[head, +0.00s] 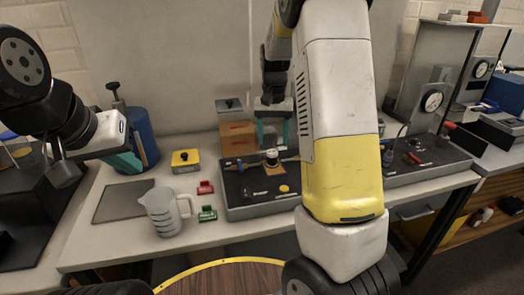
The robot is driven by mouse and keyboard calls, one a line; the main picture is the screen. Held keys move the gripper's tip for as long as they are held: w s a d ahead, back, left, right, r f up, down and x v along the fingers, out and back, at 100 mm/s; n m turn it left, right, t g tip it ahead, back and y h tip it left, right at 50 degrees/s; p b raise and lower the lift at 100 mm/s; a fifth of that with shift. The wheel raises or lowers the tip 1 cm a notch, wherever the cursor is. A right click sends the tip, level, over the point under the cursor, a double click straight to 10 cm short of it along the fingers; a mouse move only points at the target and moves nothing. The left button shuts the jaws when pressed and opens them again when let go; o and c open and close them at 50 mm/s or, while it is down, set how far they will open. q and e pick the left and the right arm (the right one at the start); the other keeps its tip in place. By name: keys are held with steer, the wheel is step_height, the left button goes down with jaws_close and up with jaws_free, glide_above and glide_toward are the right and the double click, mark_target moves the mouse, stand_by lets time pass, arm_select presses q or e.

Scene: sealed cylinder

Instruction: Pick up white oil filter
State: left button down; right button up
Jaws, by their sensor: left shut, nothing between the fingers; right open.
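A small cylinder with a white top (271,154), which may be the white oil filter, stands on a tan square on the black panel box (262,205) in the middle of the table. My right gripper (273,134) is open just above and behind it, fingers pointing down; I cannot tell whether they touch it. My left gripper (125,163) is shut and empty at the left, in front of the blue cylinder (144,143). My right arm hides the area right of the panel.
A measuring jug (163,212), a red clip (205,187), a green clip (208,213) and a yellow box (186,160) stand left of the panel. A gauge stand (430,110) is at the right.

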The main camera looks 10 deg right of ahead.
mark_target(272, 151)
step_height(272, 151, down, 6)
steer(key=shift+f, duration=0.1)
jaws_close()
stand_by(0.4)
